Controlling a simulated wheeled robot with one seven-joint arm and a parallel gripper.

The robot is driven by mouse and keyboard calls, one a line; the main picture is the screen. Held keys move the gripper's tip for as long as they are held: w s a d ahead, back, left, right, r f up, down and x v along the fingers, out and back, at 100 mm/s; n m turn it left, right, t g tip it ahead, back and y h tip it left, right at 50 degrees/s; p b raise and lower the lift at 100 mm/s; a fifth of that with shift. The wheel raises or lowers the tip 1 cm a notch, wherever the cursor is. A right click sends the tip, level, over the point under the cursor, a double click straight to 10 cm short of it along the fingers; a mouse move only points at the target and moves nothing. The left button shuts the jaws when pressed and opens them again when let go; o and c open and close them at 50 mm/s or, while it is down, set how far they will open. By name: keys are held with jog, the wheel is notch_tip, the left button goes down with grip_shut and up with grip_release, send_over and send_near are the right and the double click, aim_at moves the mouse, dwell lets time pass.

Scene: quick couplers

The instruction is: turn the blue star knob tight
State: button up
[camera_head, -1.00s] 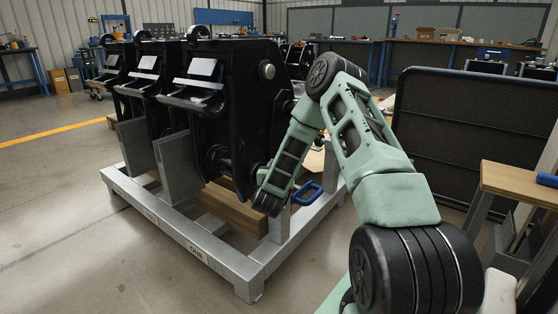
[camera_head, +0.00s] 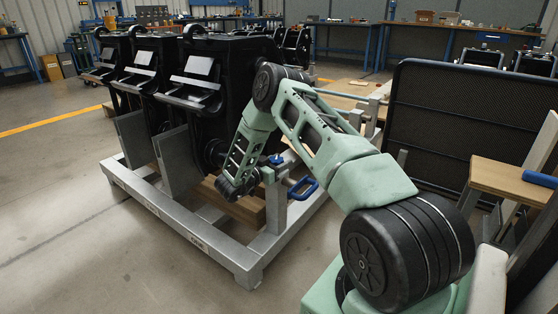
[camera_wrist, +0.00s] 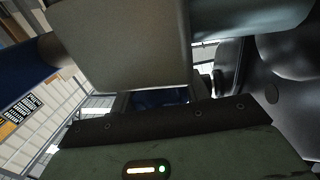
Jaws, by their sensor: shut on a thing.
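The blue star knob (camera_head: 276,160) shows in the head view as a small blue patch beside the grey upright post of the frame. My gripper (camera_head: 267,174) is at the end of my folded arm, close by this patch, and is shut on the knob. The fingers and most of the knob are hidden by my wrist and the post. In the wrist view, a dark blue surface (camera_wrist: 160,97) shows in a narrow gap beyond the dark edge of my gripper body; I cannot make out its star shape.
A blue loop handle (camera_head: 303,188) sticks out just right of the post. Black couplers (camera_head: 205,75) stand in a row on the grey steel frame (camera_head: 205,240). A black mesh panel (camera_head: 455,125) and a wooden bench (camera_head: 510,180) stand to the right. Open floor lies front left.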

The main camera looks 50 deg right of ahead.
dwell(0.4)
jog(key=o, duration=1)
jog(key=w+a+p, duration=0.1)
jog(key=a+p, duration=0.4)
jog(key=a, duration=1.2)
jog(key=shift+w+a, duration=0.2)
jog(key=shift+w, duration=0.05)
